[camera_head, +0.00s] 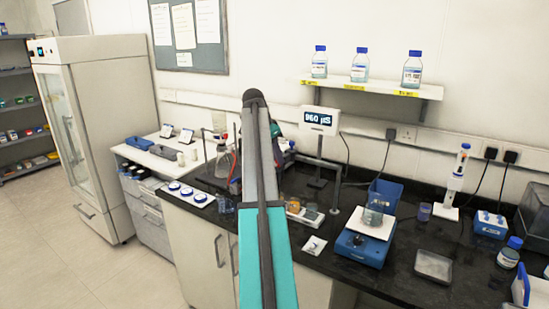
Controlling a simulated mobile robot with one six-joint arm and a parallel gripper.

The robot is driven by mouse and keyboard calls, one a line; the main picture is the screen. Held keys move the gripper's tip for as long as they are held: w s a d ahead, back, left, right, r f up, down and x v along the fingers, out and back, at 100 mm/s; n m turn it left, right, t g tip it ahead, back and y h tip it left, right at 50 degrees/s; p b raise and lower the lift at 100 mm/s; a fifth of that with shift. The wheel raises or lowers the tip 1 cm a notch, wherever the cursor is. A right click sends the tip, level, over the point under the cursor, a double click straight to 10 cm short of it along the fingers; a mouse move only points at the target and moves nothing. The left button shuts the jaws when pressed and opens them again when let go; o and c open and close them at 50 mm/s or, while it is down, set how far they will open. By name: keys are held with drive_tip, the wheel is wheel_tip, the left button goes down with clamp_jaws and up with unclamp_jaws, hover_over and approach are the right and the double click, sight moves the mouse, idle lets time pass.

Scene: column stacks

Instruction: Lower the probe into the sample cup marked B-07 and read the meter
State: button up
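The meter (318,120) is a white box on a dark stand at the back of the black bench, and its display appears to read 960 µS. Small cups (311,211) stand on the bench just right of my arm, one with orange-brown contents. I cannot read any label, so I cannot tell which cup is B-07. I cannot make out the probe for certain; a grey rod (337,187) stands below and right of the meter. My gripper is not visible; my raised arm covers the middle of the view.
A glass beaker (375,213) stands on a blue device (361,248) right of the cups. Bottles line the shelf (400,88).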

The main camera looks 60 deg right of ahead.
clamp_jaws()
drive_tip(key=shift+w+d+r+p, duration=0.1)
drive_tip(key=shift+r+p, duration=0.85)
drive_tip(key=shift+r, duration=2.2)
drive_tip(key=o, duration=0.6)
unclamp_jaws()
drive_tip(key=shift+r, duration=0.1)
drive_tip(key=shift+c, duration=0.2)
